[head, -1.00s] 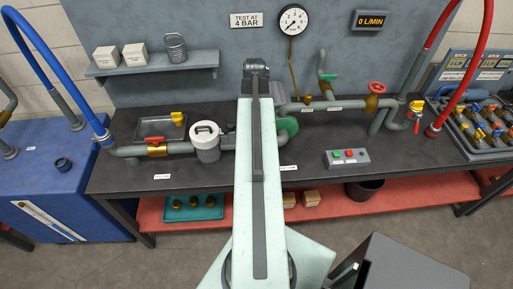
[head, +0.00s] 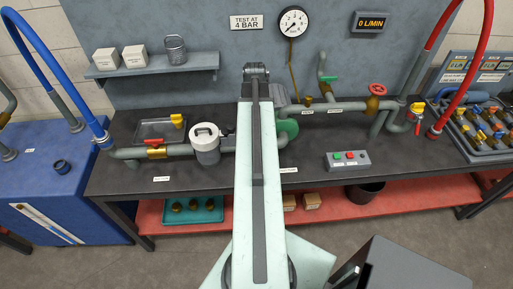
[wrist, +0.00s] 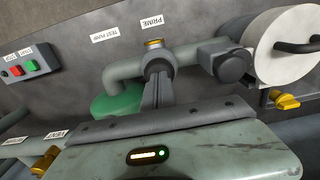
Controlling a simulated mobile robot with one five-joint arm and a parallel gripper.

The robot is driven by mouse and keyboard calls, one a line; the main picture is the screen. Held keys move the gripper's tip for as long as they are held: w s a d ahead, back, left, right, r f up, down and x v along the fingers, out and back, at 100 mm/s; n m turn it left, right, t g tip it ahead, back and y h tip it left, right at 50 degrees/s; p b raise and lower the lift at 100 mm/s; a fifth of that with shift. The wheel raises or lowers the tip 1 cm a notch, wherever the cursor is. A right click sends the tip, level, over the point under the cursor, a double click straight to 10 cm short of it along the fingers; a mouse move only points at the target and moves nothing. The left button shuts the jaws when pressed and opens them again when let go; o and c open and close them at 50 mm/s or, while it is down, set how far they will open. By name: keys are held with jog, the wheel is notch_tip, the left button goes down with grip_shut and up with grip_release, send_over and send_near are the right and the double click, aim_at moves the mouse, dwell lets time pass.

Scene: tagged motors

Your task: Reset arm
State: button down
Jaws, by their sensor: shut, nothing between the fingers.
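My pale arm reaches straight out over the dark bench (head: 215,175) in the head view, its far joint in front of the back wall. My gripper is hidden behind the arm there. In the wrist view the narrow dark fingers of my gripper (wrist: 157,88) are shut and empty. They overlap the pipe below the brass-capped fitting by the PRIME label (wrist: 152,22); I cannot tell whether they touch. The green pump (wrist: 118,107) is behind and left of them, and also shows beside my arm in the head view (head: 287,130).
Pipework with a white canister (head: 205,147) is left of my arm. A red handwheel (head: 377,89), gauge (head: 293,22) and button box (head: 347,159) are right. A blue hose (head: 45,70) and red hose (head: 467,75) arch at the sides. The bench front is mostly clear.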

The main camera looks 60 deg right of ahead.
notch_tip(320, 180, up, 2)
jog(key=shift+r+p, duration=0.2)
jog(key=shift+p, duration=0.5)
jog(key=shift+f, duration=0.2)
jog(key=shift+f+b, duration=0.15)
jog(key=shift+b, duration=0.2)
jog(key=shift+f+b, duration=1.4)
jog(key=shift+r+p, duration=1.55)
jog(key=shift+f, duration=0.1)
jog(key=shift+f+b, duration=1.4)
jog(key=shift+b, duration=0.1)
jog(key=shift+r+p, duration=1.5)
